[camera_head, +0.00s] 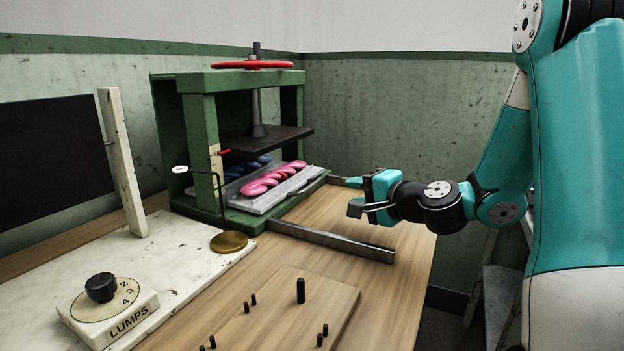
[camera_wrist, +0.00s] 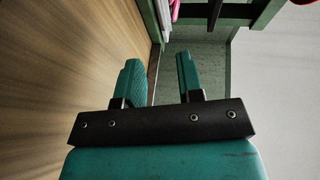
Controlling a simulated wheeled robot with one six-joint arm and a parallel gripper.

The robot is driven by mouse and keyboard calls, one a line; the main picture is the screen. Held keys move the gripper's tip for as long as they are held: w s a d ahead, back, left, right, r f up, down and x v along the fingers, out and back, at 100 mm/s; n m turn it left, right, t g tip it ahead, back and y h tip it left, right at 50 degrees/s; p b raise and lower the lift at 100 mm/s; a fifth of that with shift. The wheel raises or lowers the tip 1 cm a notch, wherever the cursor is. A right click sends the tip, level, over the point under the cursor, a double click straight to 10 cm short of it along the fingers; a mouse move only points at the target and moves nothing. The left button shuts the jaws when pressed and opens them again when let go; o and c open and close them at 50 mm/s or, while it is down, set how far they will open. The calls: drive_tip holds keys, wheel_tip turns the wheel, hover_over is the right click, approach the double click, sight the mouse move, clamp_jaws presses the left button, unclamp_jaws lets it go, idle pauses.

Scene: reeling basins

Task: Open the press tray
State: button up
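The press (camera_head: 199,140) is a green frame with a red handwheel (camera_head: 252,64) on a screw and a dark plate (camera_head: 264,139) raised above its bed. The press tray (camera_head: 290,190) is a flat grey slab inside the frame, with pink twisted skeins (camera_head: 272,180) and blue ones (camera_head: 248,166) on it. Its right end reaches the frame's open right side. My gripper (camera_head: 353,195) is right of the tray, apart from it, above the table's right part. In the wrist view my gripper (camera_wrist: 160,78) shows two separated teal fingers with nothing held between them.
Two metal rails, a front one (camera_head: 330,241) and a back one (camera_head: 338,180), run right from the press. A pegged board (camera_head: 280,310), a LUMPS dial (camera_head: 108,302) and a brass disc (camera_head: 229,242) lie in front. The wood between the rails is clear.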

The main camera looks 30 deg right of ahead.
sight(313, 185)
drive_tip(key=p+x, duration=0.6)
drive_tip(key=x, duration=0.7)
drive_tip(key=shift+w+a, duration=0.15)
drive_tip(key=shift+w, duration=0.15)
drive_tip(key=shift+w+a+f+p, duration=0.1)
drive_tip(key=shift+w+f+p, duration=0.1)
drive_tip(key=shift+w+p, duration=0.25)
clamp_jaws()
